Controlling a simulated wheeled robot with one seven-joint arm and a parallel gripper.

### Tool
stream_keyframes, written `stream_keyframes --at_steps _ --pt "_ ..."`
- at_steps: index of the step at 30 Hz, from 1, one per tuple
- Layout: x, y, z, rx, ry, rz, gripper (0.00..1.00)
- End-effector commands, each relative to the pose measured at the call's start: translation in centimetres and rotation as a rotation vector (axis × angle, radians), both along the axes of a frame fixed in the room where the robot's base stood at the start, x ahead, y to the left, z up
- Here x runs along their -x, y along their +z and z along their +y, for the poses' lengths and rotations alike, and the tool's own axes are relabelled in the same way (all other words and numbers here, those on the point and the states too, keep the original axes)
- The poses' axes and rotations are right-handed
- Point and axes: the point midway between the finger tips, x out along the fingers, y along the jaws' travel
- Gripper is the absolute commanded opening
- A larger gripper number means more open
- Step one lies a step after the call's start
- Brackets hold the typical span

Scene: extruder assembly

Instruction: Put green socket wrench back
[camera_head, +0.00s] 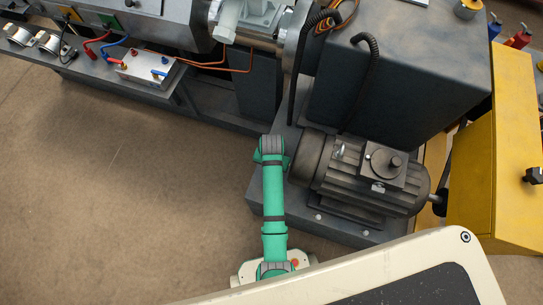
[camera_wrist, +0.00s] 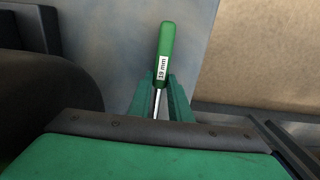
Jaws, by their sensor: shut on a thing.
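The green socket wrench (camera_wrist: 166,42) has a green handle with a white "19 mm" label and a metal shaft. In the wrist view my gripper (camera_wrist: 160,90) is shut on it near where the handle meets the shaft, and the handle points away past the fingertips. The lower end of the shaft is hidden behind my gripper's body. In the head view my green arm reaches up beside the motor; the gripper and wrench cannot be made out there.
A dark electric motor (camera_head: 350,178) on a grey base stands just right of my arm. A yellow cabinet (camera_head: 490,150) is at the right. A grey bench (camera_head: 150,90) with a metal box (camera_head: 143,70) and hoses lies at upper left. The brown floor (camera_head: 100,200) at left is clear.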

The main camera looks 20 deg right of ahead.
Motion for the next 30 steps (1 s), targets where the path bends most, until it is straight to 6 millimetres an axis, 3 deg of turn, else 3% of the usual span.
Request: stream_keyframes --at_steps 30 --pt "0.0 -1.8 0.0 0.001 0.0 -0.001 0.0"
